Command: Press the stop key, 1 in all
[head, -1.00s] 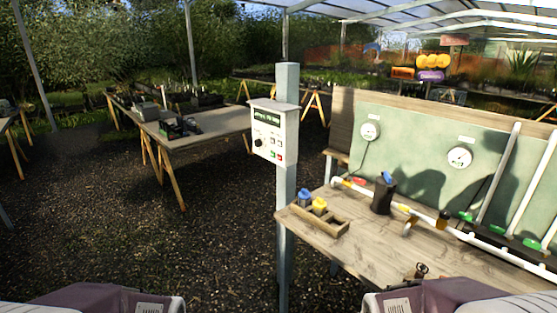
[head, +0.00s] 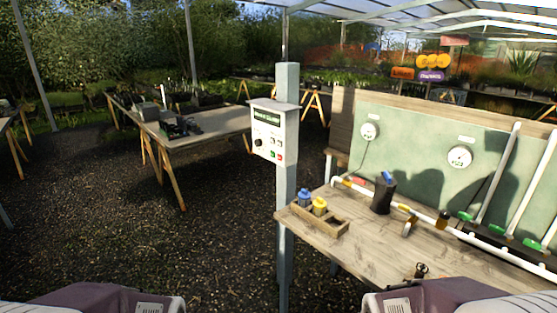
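A grey control box (head: 268,148) is fixed to an upright post, left of the workbench. Its front has a dark display (head: 267,116) with green text too small to read. Below are a black round knob (head: 261,143) and small keys at the right. A small red key (head: 280,157) sits at the lower right, close to a green one (head: 274,154). Labels are too small to read, so I cannot tell for sure which is the stop key. Nothing touches the box. Only mauve and white parts of my two arms show at the bottom corners; both grippers are out of view.
A wooden workbench (head: 375,248) stands right of the post, with a small wooden tray (head: 318,222) holding a blue and a yellow item, a black canister (head: 383,197) and white pipes. A green board with gauges (head: 460,157) stands behind. Gravel floor lies open left of the post.

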